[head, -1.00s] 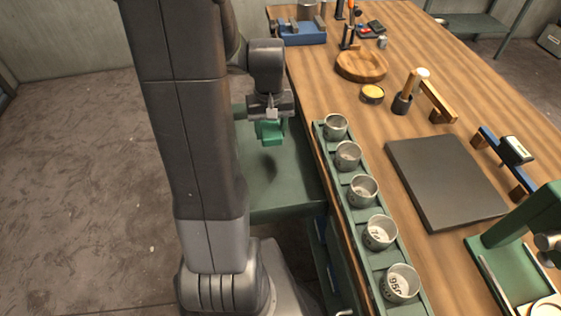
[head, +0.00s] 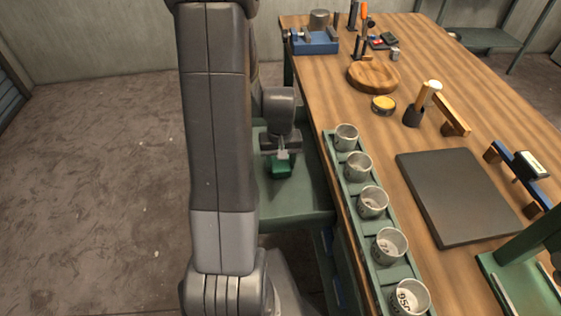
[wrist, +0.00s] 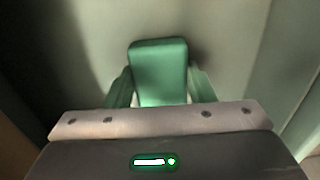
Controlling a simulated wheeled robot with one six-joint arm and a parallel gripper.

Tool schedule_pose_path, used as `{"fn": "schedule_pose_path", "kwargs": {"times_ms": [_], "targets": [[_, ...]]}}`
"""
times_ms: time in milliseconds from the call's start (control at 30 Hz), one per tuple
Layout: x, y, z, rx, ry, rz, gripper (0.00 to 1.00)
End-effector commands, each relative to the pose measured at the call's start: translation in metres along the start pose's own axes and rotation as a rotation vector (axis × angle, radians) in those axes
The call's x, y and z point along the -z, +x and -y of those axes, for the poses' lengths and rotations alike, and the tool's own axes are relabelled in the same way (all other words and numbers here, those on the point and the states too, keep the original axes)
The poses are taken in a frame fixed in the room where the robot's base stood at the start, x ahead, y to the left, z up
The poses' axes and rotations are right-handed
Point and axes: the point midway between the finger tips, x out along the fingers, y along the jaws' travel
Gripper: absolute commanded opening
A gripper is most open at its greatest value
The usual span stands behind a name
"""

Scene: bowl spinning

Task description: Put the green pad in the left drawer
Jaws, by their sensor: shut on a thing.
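The green pad (head: 281,170) is a small green block in my gripper (head: 282,156), which is shut on it. In the wrist view the pad (wrist: 158,72) stands out between the two green fingers of the gripper (wrist: 160,90). The gripper points down over the open green drawer (head: 300,209), which juts out from the left side of the workbench. The drawer's pale floor (wrist: 240,40) fills the wrist view behind the pad. I cannot tell whether the pad touches that floor. My arm hides the drawer's left part.
The wooden bench top (head: 440,90) lies right of the drawer. A green rack (head: 347,205) with several metal cups runs along its near edge. A dark grey plate (head: 465,195), a round wooden block (head: 374,76) and a blue vise (head: 314,42) stand on the bench.

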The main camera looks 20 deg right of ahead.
Motion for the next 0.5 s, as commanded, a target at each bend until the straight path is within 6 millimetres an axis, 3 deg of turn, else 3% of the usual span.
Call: {"fn": "schedule_pose_path", "kwargs": {"times_ms": [100, 133, 233, 500], "targets": [[0.0, 0.0043, 0.0, 0.0, 0.0, 0.0, 0.28], [0.0, 0.0041, 0.0, 0.0, 0.0, 0.0, 0.51], [0.0, 0.003, 0.0, 0.0, 0.0, 0.0, 0.71], [0.0, 0.0026, 0.0, 0.0, 0.0, 0.0, 0.71]]}}
